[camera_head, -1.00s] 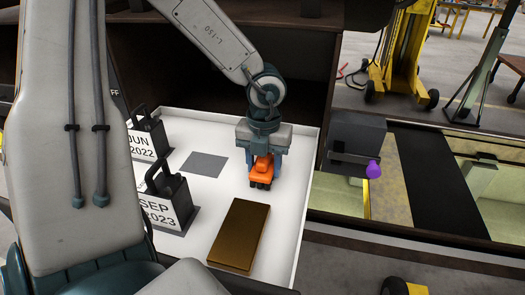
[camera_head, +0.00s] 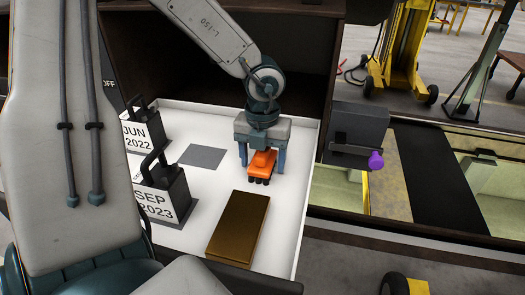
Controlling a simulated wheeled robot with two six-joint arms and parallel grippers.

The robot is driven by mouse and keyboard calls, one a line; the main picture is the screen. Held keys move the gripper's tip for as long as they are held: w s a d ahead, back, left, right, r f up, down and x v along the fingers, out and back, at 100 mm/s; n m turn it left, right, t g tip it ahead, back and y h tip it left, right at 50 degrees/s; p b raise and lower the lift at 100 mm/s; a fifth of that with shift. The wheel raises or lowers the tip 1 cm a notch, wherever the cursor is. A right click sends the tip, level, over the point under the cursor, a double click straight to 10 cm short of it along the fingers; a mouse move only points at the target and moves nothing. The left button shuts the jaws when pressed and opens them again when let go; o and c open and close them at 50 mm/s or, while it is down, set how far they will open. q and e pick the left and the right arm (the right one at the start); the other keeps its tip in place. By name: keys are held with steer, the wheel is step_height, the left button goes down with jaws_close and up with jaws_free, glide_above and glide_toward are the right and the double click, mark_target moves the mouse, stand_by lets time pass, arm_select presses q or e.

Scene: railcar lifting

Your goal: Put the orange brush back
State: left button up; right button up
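The orange brush (camera_head: 262,164) is in the white drawer (camera_head: 215,245), near its right side, with its dark underside toward the drawer floor. It looks slightly turned. My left gripper (camera_head: 262,168) is directly above and around it, pointing down. Its two fingers are spread, one on each side of the brush, with a visible gap at least on the left. Part of the brush's top is hidden under the gripper body. I cannot tell whether the brush rests fully on the floor. My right gripper is not in view.
A flat grey square (camera_head: 202,156) lies left of the brush. A brown-gold block (camera_head: 238,228) lies in front. Two dark weights with date labels, JUN 2022 (camera_head: 140,135) and SEP 2023 (camera_head: 160,203), stand at the left. A grey box with a purple knob (camera_head: 376,160) is outside, right.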

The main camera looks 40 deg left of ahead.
arm_select(q)
steer(key=shift+r+p, duration=0.3)
steer(key=shift+p, duration=0.35)
steer(key=shift+r+p, duration=0.35)
steer(key=shift+p, duration=0.7)
steer(key=r+b, duration=0.2)
steer(key=r, duration=0.1)
steer(key=shift+w+r+b, duration=0.25)
steer(key=shift+b, duration=0.15)
step_height(320, 180, up, 6)
steer(key=shift+f+p, duration=0.2)
steer(key=shift+p, duration=0.8)
steer(key=shift+a+r+p, duration=0.1)
steer(key=shift+r+p, duration=0.45)
steer(key=shift+p, duration=0.05)
